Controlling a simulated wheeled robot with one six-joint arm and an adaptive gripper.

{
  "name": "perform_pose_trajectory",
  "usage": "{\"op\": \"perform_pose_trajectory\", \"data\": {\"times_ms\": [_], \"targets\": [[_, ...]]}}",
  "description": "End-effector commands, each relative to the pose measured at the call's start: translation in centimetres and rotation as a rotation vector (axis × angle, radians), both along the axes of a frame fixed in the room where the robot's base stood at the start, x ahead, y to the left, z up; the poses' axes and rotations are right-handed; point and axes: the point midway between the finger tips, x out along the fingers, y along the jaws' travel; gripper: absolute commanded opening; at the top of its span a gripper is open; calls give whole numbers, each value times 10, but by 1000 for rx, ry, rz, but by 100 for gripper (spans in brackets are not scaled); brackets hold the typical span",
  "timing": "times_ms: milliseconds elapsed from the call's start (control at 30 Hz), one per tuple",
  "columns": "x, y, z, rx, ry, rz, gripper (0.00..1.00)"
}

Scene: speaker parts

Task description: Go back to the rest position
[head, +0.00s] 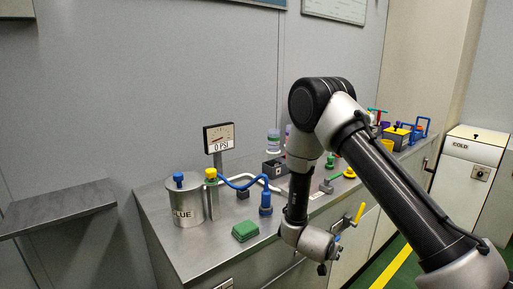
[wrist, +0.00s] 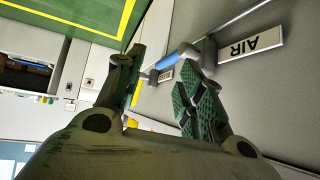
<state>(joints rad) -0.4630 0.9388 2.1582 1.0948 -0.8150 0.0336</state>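My gripper (wrist: 168,82) is open in the wrist view, its two green-padded fingers spread apart with nothing held between them. A blue lever handle (wrist: 180,57) lies just past the fingertips, near the right finger; I cannot tell whether they touch.
The bench (head: 205,254) carries a pot marked GLUE (head: 186,205), a gauge reading 0 PSI (head: 219,138), a green box (head: 245,231) and several small parts. An AIR label (wrist: 250,44) appears upside down beside the lever. A COLD cabinet (head: 470,160) stands at right.

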Motion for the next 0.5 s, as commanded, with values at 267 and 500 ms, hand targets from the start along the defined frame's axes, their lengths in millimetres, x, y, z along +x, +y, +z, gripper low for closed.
{"op": "perform_pose_trajectory", "data": {"times_ms": [267, 500], "targets": [[-39, 43, -32, 168, 289, 182, 38], [-83, 82, 23, 348, 570, 429, 38]]}}
